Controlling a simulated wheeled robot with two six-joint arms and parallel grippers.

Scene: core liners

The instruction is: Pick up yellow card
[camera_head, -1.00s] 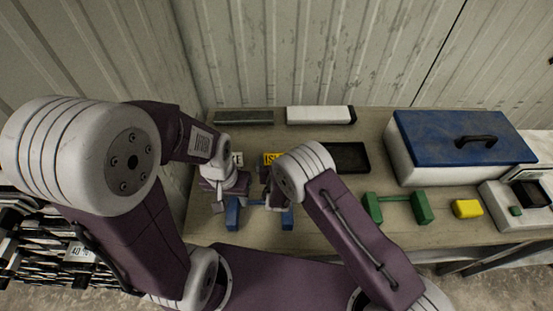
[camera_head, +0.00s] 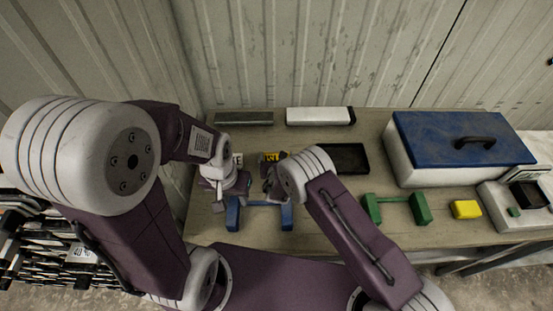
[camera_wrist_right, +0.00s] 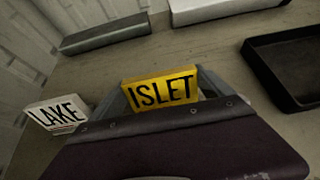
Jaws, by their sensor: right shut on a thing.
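The yellow card (camera_wrist_right: 161,91) reads "ISLET" in black and stands upright in the right wrist view, between the fingers of my right gripper (camera_wrist_right: 160,94), which is shut on it. In the head view the yellow card (camera_head: 269,157) shows just beyond my right gripper (camera_head: 271,178), partly covered by the wrist. Whether the card touches the table I cannot tell. My left gripper (camera_head: 224,194) is at the left of the table, near a white card (camera_wrist_right: 57,113) reading "LAKE"; its fingers are too small and covered to judge.
A blue stand (camera_head: 258,203) lies in front of the grippers. A black tray (camera_head: 345,157) is right of the yellow card. A green stand (camera_head: 396,209), a yellow block (camera_head: 466,209) and a blue-lidded box (camera_head: 459,143) stand further right. Grey (camera_head: 244,118) and white (camera_head: 318,115) bars lie behind.

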